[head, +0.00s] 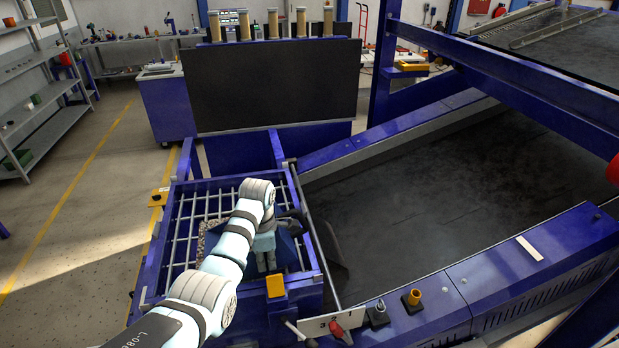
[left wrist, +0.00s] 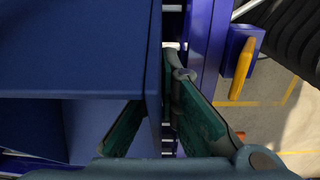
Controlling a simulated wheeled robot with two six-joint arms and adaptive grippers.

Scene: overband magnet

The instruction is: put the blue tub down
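The blue tub (left wrist: 80,50) fills the left part of the left wrist view, and its wall runs between the two green-padded fingers. My left gripper (left wrist: 150,110) is shut on that wall, one finger on each side. In the head view the gripper (head: 266,262) points down over the barred grate (head: 190,210) inside the blue frame. The tub shows there only as dark blue patches (head: 286,250) around the gripper; my arm hides most of it. I cannot tell whether its base touches the bars. My right gripper is not in view.
The blue frame's rim (head: 152,262) surrounds the grate, with a yellow block (head: 275,286) at its front. A wide dark belt (head: 420,195) lies to the right between blue side walls. A black upright panel (head: 275,85) stands behind. Open floor (head: 85,225) lies left.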

